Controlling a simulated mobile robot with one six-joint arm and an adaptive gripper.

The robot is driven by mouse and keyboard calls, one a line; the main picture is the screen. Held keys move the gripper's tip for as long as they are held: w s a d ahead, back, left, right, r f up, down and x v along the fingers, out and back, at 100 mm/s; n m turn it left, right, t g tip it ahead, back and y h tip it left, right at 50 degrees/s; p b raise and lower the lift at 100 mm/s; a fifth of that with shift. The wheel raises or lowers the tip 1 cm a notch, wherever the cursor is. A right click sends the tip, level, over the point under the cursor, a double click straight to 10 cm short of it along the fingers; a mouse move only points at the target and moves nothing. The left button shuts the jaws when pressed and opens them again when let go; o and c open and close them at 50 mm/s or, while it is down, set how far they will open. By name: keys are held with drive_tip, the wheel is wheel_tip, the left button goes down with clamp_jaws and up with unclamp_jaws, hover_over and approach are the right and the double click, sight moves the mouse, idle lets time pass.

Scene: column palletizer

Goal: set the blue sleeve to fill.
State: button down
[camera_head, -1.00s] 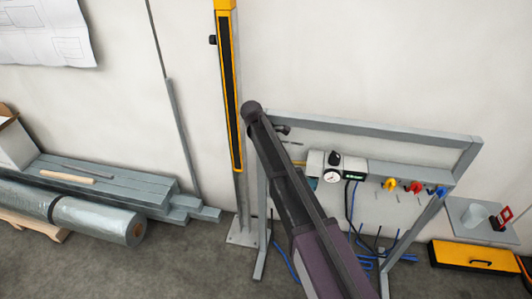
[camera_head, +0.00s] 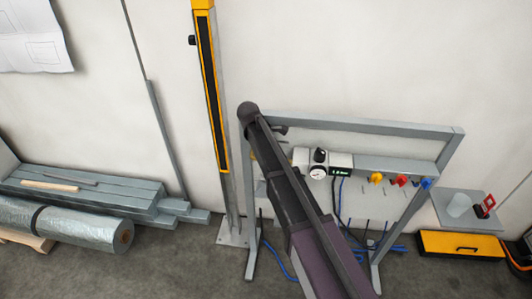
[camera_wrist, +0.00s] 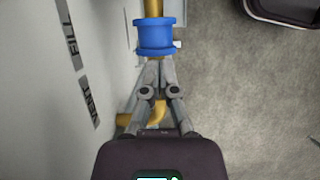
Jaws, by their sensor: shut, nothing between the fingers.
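The blue sleeve (camera_wrist: 155,36) sits around a brass-coloured pipe (camera_wrist: 153,8) at the top of the wrist view. In that picture it is about level with the FILL label (camera_wrist: 67,36) on the pale panel; the VENT label (camera_wrist: 90,103) is lower. My gripper (camera_wrist: 155,62) is shut and empty, its fingertips at the sleeve's lower edge. I cannot tell whether they touch it. In the head view my arm hides the gripper, and I cannot make out the sleeve.
A grey frame (camera_head: 375,124) carries a round gauge (camera_head: 318,171), a small display (camera_head: 340,170) and yellow (camera_head: 376,178), red (camera_head: 399,180) and blue (camera_head: 426,183) handles. A yellow case (camera_head: 460,243) is at right. A yellow-black post (camera_head: 210,95) stands left of my arm.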

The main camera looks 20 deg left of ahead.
drive_tip(key=shift+d, duration=0.3)
drive_tip(key=shift+a, duration=0.15)
drive_tip(key=shift+s+a, duration=0.15)
drive_tip(key=shift+a, duration=0.95)
drive_tip(key=shift+s+a+r+p, duration=0.15)
drive_tip(key=shift+a+r+p, duration=0.25)
drive_tip(key=shift+a, duration=0.15)
drive_tip(key=shift+s+a+r+p, duration=0.15)
drive_tip(key=shift+a+r+p, duration=0.25)
drive_tip(key=shift+a, duration=0.15)
drive_tip(key=p+v, duration=0.4)
drive_tip(key=shift+r, duration=0.2)
drive_tip(key=shift+p+v, duration=1.9)
drive_tip(key=shift+v, duration=0.05)
